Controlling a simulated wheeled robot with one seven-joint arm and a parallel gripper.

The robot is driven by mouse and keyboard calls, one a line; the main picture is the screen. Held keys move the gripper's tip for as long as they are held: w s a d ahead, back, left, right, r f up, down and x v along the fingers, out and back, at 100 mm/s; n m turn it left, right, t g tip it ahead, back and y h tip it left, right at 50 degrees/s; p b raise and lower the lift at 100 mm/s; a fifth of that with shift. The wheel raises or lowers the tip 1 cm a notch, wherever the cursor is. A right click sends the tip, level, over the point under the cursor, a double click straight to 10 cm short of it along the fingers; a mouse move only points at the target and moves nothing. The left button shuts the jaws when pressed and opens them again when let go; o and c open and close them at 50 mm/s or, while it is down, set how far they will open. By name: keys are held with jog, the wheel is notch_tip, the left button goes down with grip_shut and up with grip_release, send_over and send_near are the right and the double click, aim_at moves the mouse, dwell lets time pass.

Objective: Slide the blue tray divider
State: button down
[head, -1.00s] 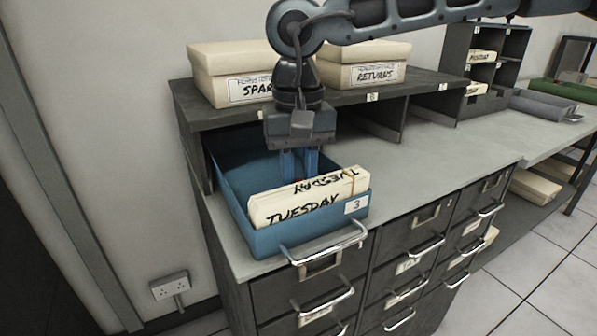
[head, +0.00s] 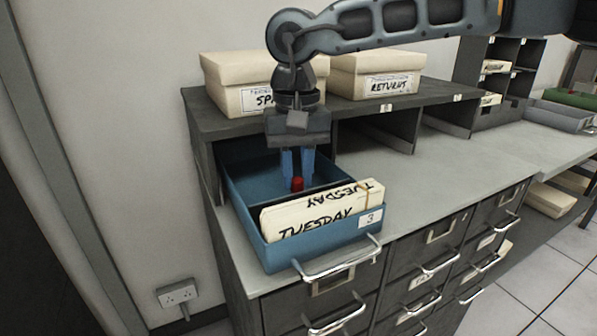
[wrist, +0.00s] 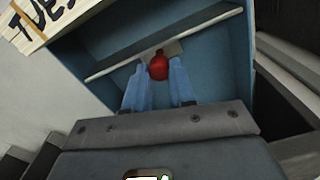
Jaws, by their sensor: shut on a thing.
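The blue tray (head: 320,240) stands pulled partly out of the dark shelf unit. Its divider is a thin plate across the inside, behind the cards in the head view (head: 334,187) and in the wrist view (wrist: 205,36). A red knob (head: 297,184) sits at the divider and also shows in the wrist view (wrist: 159,67). My gripper (head: 297,176) points down into the tray. Its blue fingers are shut on the red knob, one on each side, in the wrist view (wrist: 160,72). Cream cards marked TUESDAY (head: 320,212) stand at the tray's front.
Two cream boxes, one marked RETURNS (head: 376,80), stand on the shelf top just behind my gripper. The grey counter (head: 450,165) right of the tray is clear. A metal handle (head: 340,260) juts out at the cabinet front, below the tray.

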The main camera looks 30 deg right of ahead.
aim_at(296, 178)
jog(key=c, duration=1.2)
grip_release()
jog(key=shift+r, duration=0.15)
notch_tip(296, 178, up, 8)
jog(key=shift+f, duration=0.2)
